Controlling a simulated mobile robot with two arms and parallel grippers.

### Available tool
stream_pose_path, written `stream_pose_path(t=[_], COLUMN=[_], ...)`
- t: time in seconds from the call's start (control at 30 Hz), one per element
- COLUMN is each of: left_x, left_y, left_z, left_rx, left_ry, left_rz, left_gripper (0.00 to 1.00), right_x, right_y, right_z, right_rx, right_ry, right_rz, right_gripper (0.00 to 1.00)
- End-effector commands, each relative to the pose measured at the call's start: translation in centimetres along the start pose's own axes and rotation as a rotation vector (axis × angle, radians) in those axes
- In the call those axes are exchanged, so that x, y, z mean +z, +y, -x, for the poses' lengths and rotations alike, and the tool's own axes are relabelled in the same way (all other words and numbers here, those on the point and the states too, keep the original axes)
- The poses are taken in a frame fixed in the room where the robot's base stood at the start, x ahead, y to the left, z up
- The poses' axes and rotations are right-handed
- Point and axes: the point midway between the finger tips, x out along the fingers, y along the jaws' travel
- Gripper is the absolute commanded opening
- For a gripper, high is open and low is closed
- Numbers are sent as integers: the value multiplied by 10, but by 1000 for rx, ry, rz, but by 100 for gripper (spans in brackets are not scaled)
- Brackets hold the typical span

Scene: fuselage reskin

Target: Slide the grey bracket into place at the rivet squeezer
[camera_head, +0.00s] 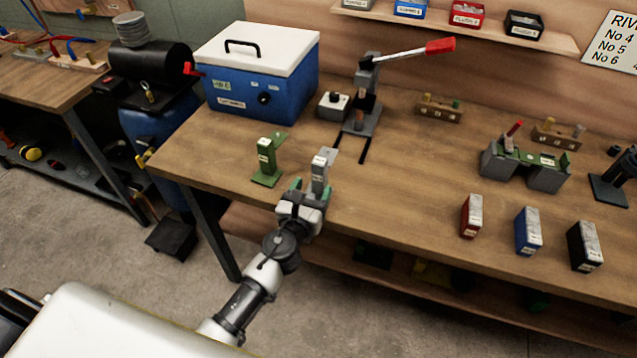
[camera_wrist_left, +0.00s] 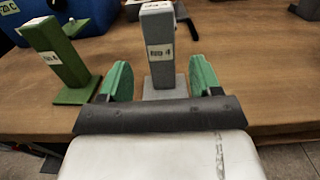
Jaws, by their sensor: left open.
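The grey bracket (camera_head: 319,176) stands upright on the bench near its front edge, with a small label on its face. It also shows in the left wrist view (camera_wrist_left: 158,50). My left gripper (camera_head: 308,190) is open, its green fingers on either side of the bracket's lower part with gaps showing in the wrist view (camera_wrist_left: 160,82). The rivet squeezer (camera_head: 362,100), with a long red-tipped lever, stands farther back. My right gripper is not in view.
A green bracket (camera_head: 266,160) stands just left of the grey one. Red, blue and black blocks (camera_head: 528,230) stand at the right front. The bench middle is clear.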

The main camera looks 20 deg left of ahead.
Motion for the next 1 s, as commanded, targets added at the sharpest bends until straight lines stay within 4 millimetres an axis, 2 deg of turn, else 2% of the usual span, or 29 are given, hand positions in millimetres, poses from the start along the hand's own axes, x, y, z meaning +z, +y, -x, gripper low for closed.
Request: stream_pose_path(t=[0.2, 0.3, 0.57, 1.0], left_x=[0, 0, -1, 1], left_y=[-2, -2, -2, -2], left_z=[-34, -44, -47, -47], left_rx=[1, 1, 1, 1], left_ry=[-1, 0, 1, -2], left_rz=[3, 3, 3, 2], left_gripper=[64, 64, 64, 2], right_x=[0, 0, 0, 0], right_y=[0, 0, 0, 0], right_z=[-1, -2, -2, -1], right_rx=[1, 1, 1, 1], right_ry=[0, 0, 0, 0], right_rz=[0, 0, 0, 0], right_gripper=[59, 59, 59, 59])
